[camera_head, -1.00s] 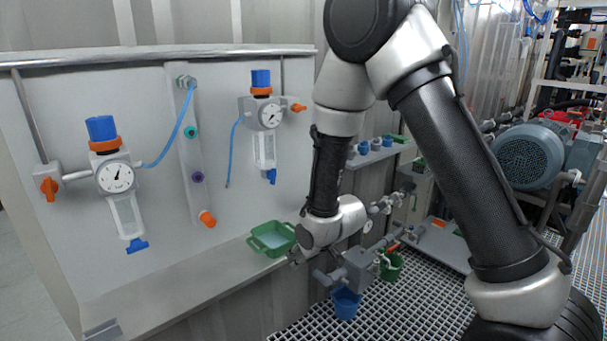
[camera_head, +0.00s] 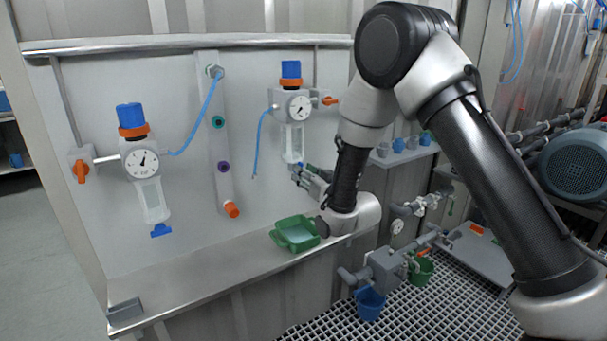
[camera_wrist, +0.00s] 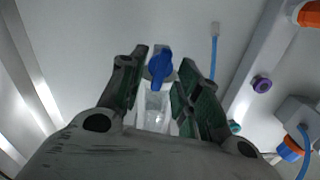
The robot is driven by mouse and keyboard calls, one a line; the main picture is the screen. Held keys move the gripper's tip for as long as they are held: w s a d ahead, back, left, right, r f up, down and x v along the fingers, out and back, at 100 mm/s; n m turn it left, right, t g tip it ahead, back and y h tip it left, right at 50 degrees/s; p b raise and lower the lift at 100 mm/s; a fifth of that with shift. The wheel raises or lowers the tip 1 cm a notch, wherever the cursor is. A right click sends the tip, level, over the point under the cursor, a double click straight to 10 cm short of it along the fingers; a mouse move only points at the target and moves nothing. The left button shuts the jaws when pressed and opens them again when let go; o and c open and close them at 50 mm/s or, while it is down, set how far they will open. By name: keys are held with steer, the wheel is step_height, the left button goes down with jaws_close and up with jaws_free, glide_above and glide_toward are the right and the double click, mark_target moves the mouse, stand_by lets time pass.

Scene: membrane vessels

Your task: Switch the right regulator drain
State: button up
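The right regulator (camera_head: 292,108) hangs on the grey panel, with a blue knob on top, a round gauge and a clear bowl (camera_head: 291,143). Its blue drain (camera_wrist: 160,68) is at the bowl's lower end. My gripper (camera_head: 297,172) is just below the bowl, and the drain is mostly hidden behind it in the head view. In the wrist view my gripper (camera_wrist: 163,75) is open, with the drain between its two green-padded fingers near the tips. I see a gap on both sides of the drain, so no grip shows.
The left regulator (camera_head: 142,160) hangs on the same panel with its own blue drain (camera_head: 161,230). A green tray (camera_head: 294,234) sits on the ledge below my gripper. A blue hose (camera_head: 258,145) hangs left of the right regulator. An orange valve (camera_head: 330,100) is to its right.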

steer(key=shift+w+a, duration=0.3)
steer(key=shift+w, duration=0.15)
jaws_close()
steer(key=shift+m, duration=7.9)
